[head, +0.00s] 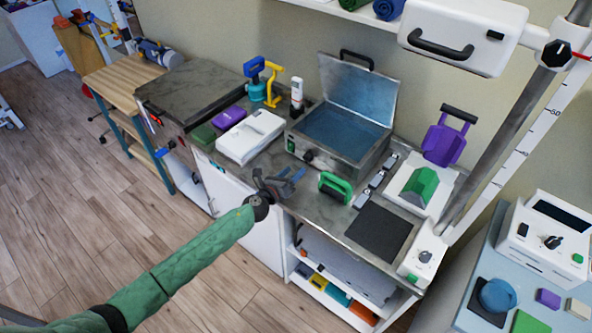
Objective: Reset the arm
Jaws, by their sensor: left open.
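My left arm (190,252), in green covering, reaches in from the lower left. My left gripper (284,183) is open, with dark grey fingers and nothing visible between them. It is at the front edge of the grey counter (312,208), in front of the metal basin and left of a green-handled block (335,187). I cannot tell whether it touches the counter. My right gripper is not in view.
A metal basin (345,152) with a raised lid stands behind the gripper. A white box (250,136) is to its left. A purple handled item (444,142) and a slanted column (512,130) with a white head (463,35) are right. The wood floor at left is clear.

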